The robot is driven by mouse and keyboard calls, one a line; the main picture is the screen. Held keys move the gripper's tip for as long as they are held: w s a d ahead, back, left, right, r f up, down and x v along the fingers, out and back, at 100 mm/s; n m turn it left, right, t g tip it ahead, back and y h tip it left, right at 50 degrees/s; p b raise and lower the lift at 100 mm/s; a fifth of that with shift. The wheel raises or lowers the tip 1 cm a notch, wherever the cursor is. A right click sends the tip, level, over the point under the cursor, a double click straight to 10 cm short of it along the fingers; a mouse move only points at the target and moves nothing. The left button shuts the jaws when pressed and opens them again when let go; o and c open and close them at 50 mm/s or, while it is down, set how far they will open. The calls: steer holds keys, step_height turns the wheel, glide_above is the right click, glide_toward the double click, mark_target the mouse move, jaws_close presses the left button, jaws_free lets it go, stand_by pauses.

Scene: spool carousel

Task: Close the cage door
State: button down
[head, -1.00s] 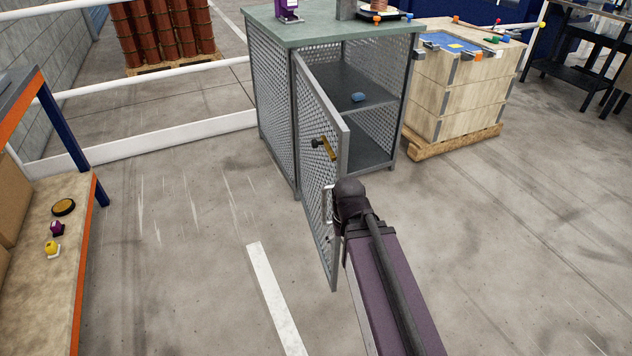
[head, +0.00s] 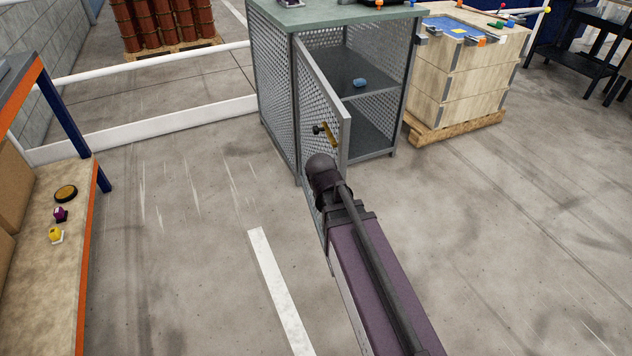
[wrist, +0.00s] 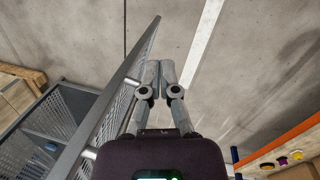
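The cage door (head: 316,92) is a grey mesh panel in a metal frame. It stands open, swung out from the left post of the cage cabinet (head: 277,95). In the wrist view the door (wrist: 115,115) runs along the left of my gripper (wrist: 160,68). The fingers are together with nothing seen between them, on the door's outer side. I cannot tell whether they touch the door. In the head view my arm covers the door's lower part and hides the fingertips.
A blue item (head: 360,83) lies on the cabinet's inner shelf. A wooden crate (head: 460,80) on a pallet stands right of the cabinet. An orange-edged shelf rack (head: 84,260) is at the left. The floor between rack and door is clear.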

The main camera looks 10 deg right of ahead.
steer(key=w+a+r+n+t+h+p, duration=0.2)
steer(key=w+a+r+n+h, duration=0.4)
steer(key=w+a+n, duration=0.4)
steer(key=a+r+n, duration=0.1)
steer(key=a+n, duration=0.2)
steer(key=n, duration=0.3)
steer(key=shift+r+t, duration=0.3)
steer(key=shift+r, duration=0.1)
steer(key=w+d+f+b, duration=0.3)
steer(key=d+f+b, duration=0.3)
steer(key=d, duration=0.4)
steer(key=shift+d+f+b, duration=0.25)
steer(key=shift+f+b, duration=0.1)
steer(key=shift+f, duration=0.2)
